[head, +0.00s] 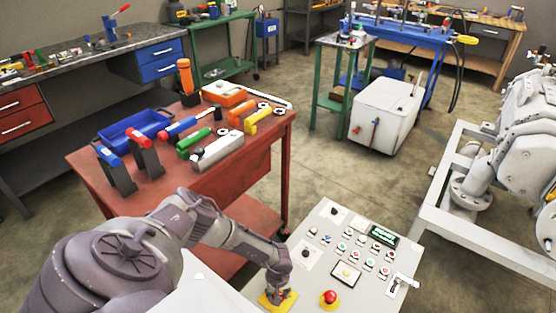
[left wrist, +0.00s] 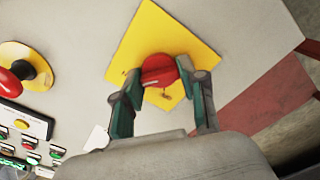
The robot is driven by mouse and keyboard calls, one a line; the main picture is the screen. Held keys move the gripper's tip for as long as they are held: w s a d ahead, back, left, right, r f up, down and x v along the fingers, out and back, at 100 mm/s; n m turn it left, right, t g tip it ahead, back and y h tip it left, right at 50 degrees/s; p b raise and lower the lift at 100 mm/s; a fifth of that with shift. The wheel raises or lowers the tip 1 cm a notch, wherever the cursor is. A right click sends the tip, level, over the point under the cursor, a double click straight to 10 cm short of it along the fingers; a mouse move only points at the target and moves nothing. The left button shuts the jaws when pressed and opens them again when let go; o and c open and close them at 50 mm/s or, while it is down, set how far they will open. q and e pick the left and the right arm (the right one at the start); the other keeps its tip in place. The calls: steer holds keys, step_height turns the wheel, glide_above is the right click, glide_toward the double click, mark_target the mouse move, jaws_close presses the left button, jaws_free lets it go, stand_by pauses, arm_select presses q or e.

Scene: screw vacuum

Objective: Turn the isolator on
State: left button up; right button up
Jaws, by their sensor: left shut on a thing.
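The isolator is a red rotary knob (left wrist: 159,71) on a yellow square plate (left wrist: 190,42), in the upper middle of the left wrist view. In the head view the yellow plate (head: 289,301) shows at the lower left of the grey control panel (head: 326,222); the knob is mostly hidden there by my gripper. My left gripper (left wrist: 160,82) is shut on the red knob, with one finger on each side of it. It also shows in the head view (head: 276,294), pointing down at the plate. My right gripper is in neither view.
A red emergency stop button (head: 330,297) on a yellow base stands right of the isolator. Several small buttons and a green display (head: 384,236) cover the panel. A red tool cart (head: 252,160) stands behind my left arm. A white machine (head: 515,120) is at the right.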

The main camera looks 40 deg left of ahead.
arm_select(q)
steer(key=shift+m, duration=0.5)
steer(key=o, duration=1.1)
steer(key=shift+o, duration=0.2)
steer(key=shift+r, duration=0.1)
step_height(320, 180, up, 12)
